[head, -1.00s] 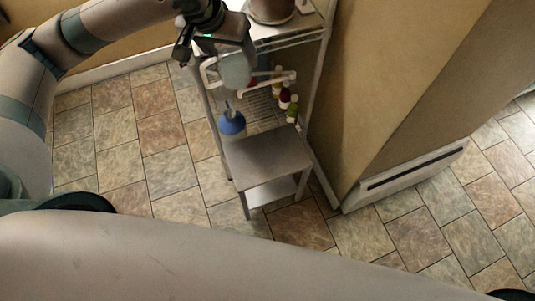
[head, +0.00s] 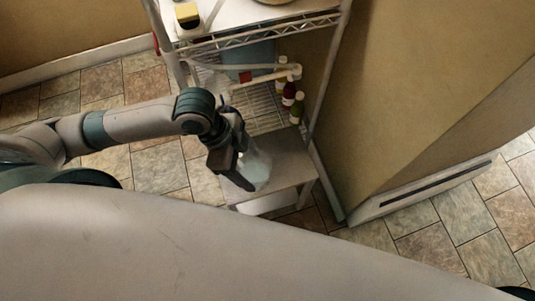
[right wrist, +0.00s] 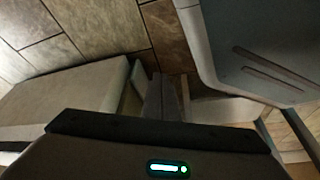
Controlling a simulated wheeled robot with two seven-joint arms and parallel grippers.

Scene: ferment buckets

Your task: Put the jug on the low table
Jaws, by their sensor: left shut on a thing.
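The jug (head: 259,168) is pale and translucent, in the head view over the small grey low table (head: 291,154). My left gripper (head: 232,178) is shut on it from the left side and hides part of it. The jug's lower end is at or just above the table top; I cannot tell whether it touches. My right gripper (right wrist: 164,98) shows only in the right wrist view, with its fingers close together and nothing between them.
A wire shelf rack (head: 280,36) stands behind the table. A red bottle (head: 289,90) and a green bottle (head: 297,107) stand on its lower shelf. A yellow-topped item (head: 187,14) is on the top shelf.

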